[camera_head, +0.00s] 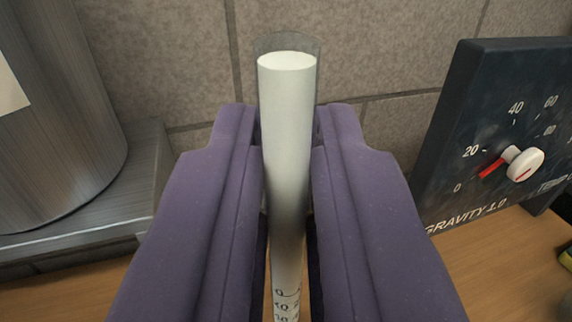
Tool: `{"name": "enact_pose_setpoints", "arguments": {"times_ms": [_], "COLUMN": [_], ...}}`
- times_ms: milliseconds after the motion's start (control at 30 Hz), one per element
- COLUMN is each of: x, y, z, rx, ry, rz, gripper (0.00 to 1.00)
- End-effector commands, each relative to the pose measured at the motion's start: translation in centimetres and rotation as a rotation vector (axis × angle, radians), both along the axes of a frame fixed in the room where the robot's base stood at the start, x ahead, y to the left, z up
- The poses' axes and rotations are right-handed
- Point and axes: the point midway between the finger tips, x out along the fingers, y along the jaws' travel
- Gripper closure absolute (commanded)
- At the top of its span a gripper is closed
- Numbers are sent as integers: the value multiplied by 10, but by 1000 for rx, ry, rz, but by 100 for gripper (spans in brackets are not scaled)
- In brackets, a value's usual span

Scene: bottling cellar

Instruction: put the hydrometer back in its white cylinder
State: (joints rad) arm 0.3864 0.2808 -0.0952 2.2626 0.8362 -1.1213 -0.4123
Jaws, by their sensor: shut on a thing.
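My gripper (287,135) has two purple fingers, one on each side of the hydrometer, and is shut on it. The hydrometer (286,95) is a slim tube with a pale white-grey core and a clear glassy rim around its top. It stands close to upright in the picture, with its top above the fingertips. Dark scale marks and numbers show low on it, at the bottom edge of the picture. Its lower end is out of view. I see no separate white cylinder in this view.
A dark gauge board (470,110) marked "GRAVITY 1.0", with a red pointer and white knob (525,164), stands at right. A grey metal vessel (60,120) stands on a grey ledge (130,190) at left.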

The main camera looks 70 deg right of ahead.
Motion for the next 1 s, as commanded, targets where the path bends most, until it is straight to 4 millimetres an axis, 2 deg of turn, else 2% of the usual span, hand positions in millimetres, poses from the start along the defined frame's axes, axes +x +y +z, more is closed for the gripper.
{"name": "enact_pose_setpoints", "arguments": {"times_ms": [367,1000], "x": [0,0], "y": [0,0], "z": [-2,-30], "rx": [0,0], "ry": [0,0], "rz": [0,0], "gripper": [100,100]}}
